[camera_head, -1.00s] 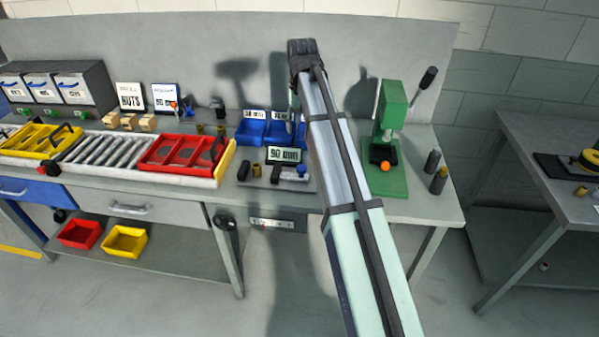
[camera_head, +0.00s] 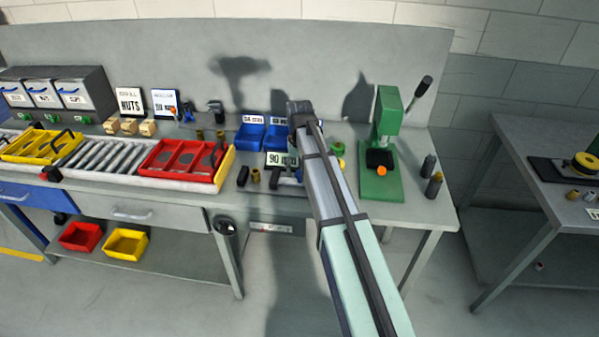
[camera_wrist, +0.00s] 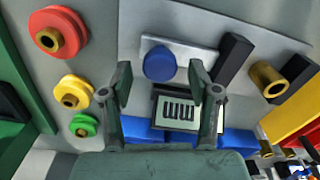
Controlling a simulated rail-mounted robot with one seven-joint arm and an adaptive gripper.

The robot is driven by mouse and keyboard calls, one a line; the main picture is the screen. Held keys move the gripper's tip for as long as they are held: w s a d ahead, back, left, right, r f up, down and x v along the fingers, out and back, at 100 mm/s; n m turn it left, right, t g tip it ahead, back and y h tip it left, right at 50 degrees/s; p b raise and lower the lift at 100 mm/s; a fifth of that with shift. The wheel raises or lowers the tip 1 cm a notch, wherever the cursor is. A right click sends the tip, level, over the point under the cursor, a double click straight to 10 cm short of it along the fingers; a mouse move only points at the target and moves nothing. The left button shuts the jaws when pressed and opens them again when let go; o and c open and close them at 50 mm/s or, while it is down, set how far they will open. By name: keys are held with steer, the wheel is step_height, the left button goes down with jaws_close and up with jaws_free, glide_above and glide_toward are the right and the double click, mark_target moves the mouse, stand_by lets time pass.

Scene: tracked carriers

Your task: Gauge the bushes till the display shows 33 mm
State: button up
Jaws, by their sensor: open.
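The gauge display (camera_head: 278,159) stands behind the gauge; its visible figures look like 90, partly hidden by my arm. In the wrist view it shows as a pale panel (camera_wrist: 178,112) with unreadable dark marks. A brass bush (camera_head: 255,175) stands between two black blocks (camera_head: 242,175), with gaps visible; the bush (camera_wrist: 268,78) and the nearer block (camera_wrist: 234,58) also show in the wrist view. The blue knob (camera_wrist: 160,63) lies just beyond my fingertips. My gripper (camera_wrist: 160,84) is open and empty above the gauge; my arm hides it in the head view.
Red (camera_wrist: 58,33), yellow (camera_wrist: 73,92) and green (camera_wrist: 83,125) rings with brass centres lie left in the wrist view. Blue bins (camera_head: 250,136) stand behind the gauge. A green press (camera_head: 388,185) stands right, and a red tray (camera_head: 186,165) left.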

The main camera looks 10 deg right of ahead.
mark_target(281, 179)
steer(key=shift+f, duration=1.1)
jaws_close()
steer(key=a, duration=0.2)
steer(key=w+a, duration=0.1)
steer(key=a, duration=0.1)
steer(key=w+a, duration=0.1)
steer(key=a, duration=0.1)
steer(key=shift+w, duration=0.1)
steer(key=shift+c, duration=1.2)
jaws_free()
steer(key=shift+o, duration=1.2)
steer(key=shift+a, duration=0.25)
steer(key=shift+d, duration=0.1)
